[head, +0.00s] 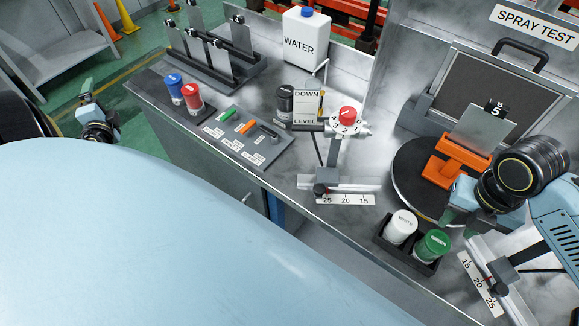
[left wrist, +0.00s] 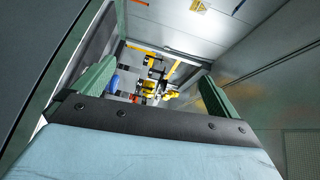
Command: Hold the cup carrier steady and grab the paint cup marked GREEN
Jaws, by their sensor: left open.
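The black cup carrier (head: 408,262) stands near the front edge of the metal bench, at the lower right in the head view. The white-labelled cup (head: 401,228) sits in its left part. The green cup marked GREEN (head: 432,246) sits upright in its right part. My right gripper (head: 467,222) is just behind and right of the green cup; its green fingers look spread, with nothing seen between them. My left gripper (head: 92,100) is far left, off the bench and away from the carrier. The left wrist view shows its fingers (left wrist: 155,90) wide apart and empty.
A turntable (head: 408,177) with an orange stand (head: 452,172) lies behind the carrier. Rulers (head: 345,200) lie on both sides of it. A dial post (head: 346,118), blue and red cups (head: 192,99) and a water jug (head: 305,38) stand further left.

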